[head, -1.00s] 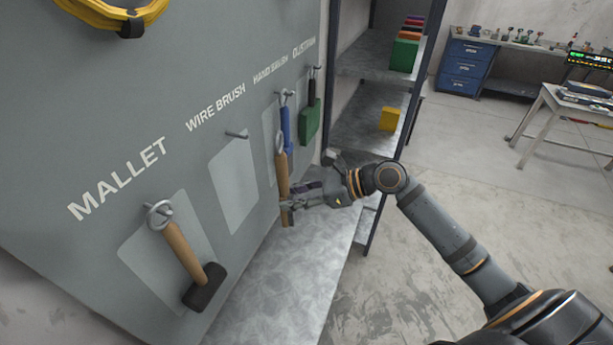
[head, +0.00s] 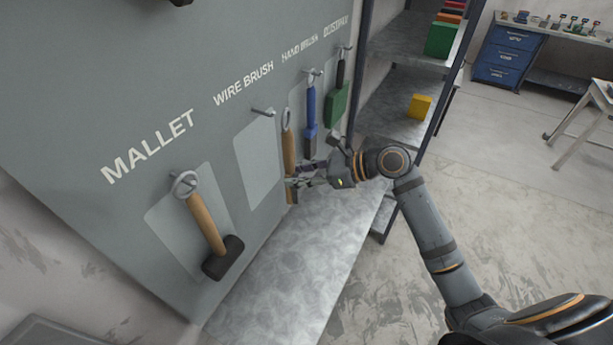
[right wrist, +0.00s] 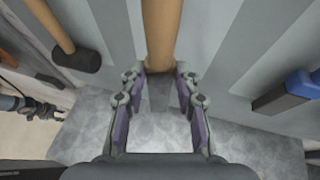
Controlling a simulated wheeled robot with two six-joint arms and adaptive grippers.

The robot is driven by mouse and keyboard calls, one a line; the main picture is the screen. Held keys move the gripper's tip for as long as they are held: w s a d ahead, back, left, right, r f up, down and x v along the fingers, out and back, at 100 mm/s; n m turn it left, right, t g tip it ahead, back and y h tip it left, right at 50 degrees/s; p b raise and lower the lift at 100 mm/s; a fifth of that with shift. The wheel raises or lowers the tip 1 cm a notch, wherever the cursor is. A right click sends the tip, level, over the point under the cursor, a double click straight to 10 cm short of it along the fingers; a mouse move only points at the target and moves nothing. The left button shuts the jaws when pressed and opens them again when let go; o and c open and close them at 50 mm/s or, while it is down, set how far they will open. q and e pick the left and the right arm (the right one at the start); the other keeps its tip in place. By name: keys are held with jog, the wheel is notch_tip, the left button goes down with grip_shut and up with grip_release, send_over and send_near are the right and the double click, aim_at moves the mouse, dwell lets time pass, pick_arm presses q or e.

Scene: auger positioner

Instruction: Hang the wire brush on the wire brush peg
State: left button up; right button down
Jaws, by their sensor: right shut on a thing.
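The wire brush (head: 290,150) has a tan handle with a ring at its top. It hangs upright in my right gripper (head: 293,175), which is shut on its lower handle. The wire brush peg (head: 263,112) sticks out bare from the board under the WIRE BRUSH label. The brush's ring is right of the peg and apart from it. In the right wrist view the handle (right wrist: 163,35) runs up between the fingers (right wrist: 160,73), with a grey block below. What seems to be my left gripper (right wrist: 35,106) shows small at the left edge there, its jaws unclear.
A mallet (head: 206,228) hangs on its peg at left. A metal shelf unit (head: 408,125) stands beyond. The bench top (head: 300,265) below is clear.

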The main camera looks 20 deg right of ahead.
jog(key=shift+w+a+f, duration=0.2)
jog(key=shift+w+a, duration=0.45)
jog(key=shift+w+a+f, duration=0.25)
jog(key=shift+w+a, duration=0.4)
jog(key=shift+a, duration=0.05)
jog(key=shift+w+a+f, duration=0.2)
jog(key=shift+w+a, duration=0.45)
jog(key=c, duration=0.9)
grip_release()
jog(key=shift+d, duration=0.15)
jog(key=v, duration=1.2)
